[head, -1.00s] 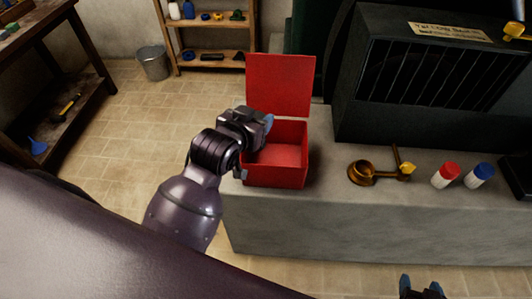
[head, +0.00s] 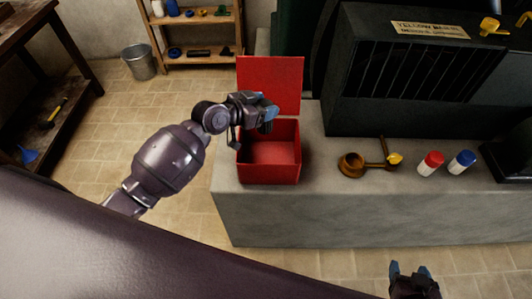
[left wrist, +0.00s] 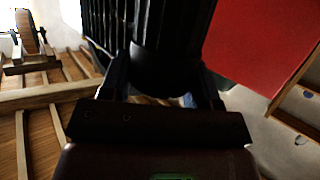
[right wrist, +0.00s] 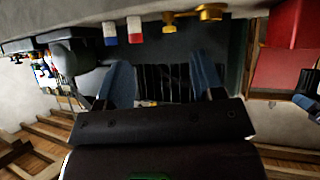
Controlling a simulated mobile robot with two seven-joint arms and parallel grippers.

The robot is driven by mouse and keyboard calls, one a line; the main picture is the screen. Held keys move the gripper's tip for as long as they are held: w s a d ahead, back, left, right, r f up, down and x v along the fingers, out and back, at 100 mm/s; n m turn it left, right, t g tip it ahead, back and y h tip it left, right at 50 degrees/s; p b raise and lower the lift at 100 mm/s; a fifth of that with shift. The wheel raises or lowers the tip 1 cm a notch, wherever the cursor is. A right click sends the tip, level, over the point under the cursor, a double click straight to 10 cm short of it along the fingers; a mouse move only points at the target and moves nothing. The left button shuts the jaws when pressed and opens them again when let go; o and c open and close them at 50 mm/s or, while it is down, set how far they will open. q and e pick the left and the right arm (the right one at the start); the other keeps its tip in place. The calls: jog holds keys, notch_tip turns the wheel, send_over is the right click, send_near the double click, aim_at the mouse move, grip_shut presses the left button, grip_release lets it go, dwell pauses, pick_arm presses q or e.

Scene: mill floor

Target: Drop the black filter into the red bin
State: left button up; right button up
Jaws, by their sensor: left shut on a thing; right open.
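The red bin (head: 269,177) stands at the left end of the grey counter with its lid raised. It is open at the top and its visible floor looks empty. My left gripper (head: 268,112) is over the back part of the bin, in front of the lid. It is shut on the black filter, a dark round body (left wrist: 165,50) between the fingers in the left wrist view. In the head view the filter is mostly hidden by the gripper. My right gripper (head: 410,270) is open and empty in front of the counter; its spread fingers also show in the right wrist view (right wrist: 163,82).
On the counter (head: 330,215), right of the bin, are a brass scoop-like piece (head: 352,165), a red-capped container (head: 430,164) and a blue-capped container (head: 461,162). A dark machine (head: 400,75) stands behind. A bucket (head: 139,62) and shelf (head: 200,62) are further back.

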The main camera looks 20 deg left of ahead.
pick_arm(q)
jog(key=shift+f+b, duration=2.35)
jog(key=shift+f, duration=0.45)
pick_arm(e)
jog(key=w+f, duration=0.1)
jog(key=f, duration=0.1)
jog(key=shift+w+a+f, duration=0.2)
jog(key=shift+w+f, duration=0.15)
jog(key=shift+f, duration=0.05)
pick_arm(q)
jog(key=o, duration=1)
pick_arm(e)
jog(key=shift+s+d+f, duration=0.15)
jog(key=shift+s+f, duration=0.35)
jog(key=shift+s, duration=0.15)
pick_arm(q)
jog(key=shift+o, duration=0.2)
